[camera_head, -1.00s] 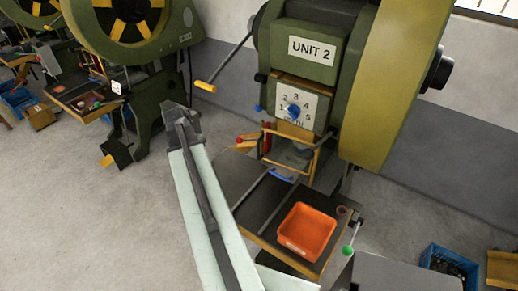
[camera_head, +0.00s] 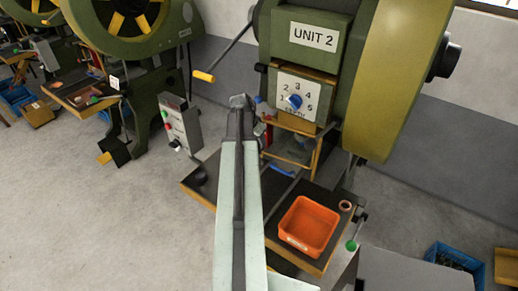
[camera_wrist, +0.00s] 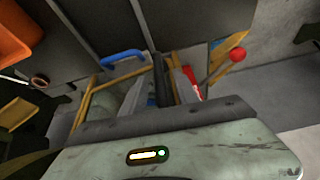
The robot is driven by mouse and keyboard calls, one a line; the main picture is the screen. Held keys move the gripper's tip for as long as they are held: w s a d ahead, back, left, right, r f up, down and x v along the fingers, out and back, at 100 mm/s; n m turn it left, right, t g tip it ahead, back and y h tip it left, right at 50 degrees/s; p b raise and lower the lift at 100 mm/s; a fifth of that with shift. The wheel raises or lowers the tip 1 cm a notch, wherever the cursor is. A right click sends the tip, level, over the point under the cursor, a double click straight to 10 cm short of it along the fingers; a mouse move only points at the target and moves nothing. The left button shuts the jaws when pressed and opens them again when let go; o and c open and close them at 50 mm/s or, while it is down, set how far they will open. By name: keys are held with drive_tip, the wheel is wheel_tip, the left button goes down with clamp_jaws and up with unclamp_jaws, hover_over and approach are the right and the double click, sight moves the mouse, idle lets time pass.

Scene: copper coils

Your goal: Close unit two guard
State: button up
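The unit two press carries a "UNIT 2" label (camera_head: 314,37). Its guard (camera_head: 318,152) is a yellow frame below the dial, partly hidden by my arm in the head view. In the wrist view the guard's yellow bars (camera_wrist: 85,100) stand at the left, with a blue handle (camera_wrist: 122,56) above them. My gripper (camera_head: 240,100) is at the far end of my arm, in front of and left of the guard. In the wrist view a dark finger-like part of my gripper (camera_wrist: 160,80) points toward the press. Whether the fingers are apart is unclear; I see no hold on the handle.
An orange bin (camera_head: 308,226) sits on the press table (camera_head: 205,182). A dial with a blue knob (camera_head: 295,101) is above the guard. A red-ended lever (camera_wrist: 237,55) is on the right in the wrist view. A grey control box (camera_head: 181,128) stands left.

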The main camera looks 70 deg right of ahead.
drive_tip(key=shift+b+x, duration=0.35)
drive_tip(key=shift+x, duration=0.6)
drive_tip(key=shift+r, duration=0.1)
clamp_jaws()
idle(0.5)
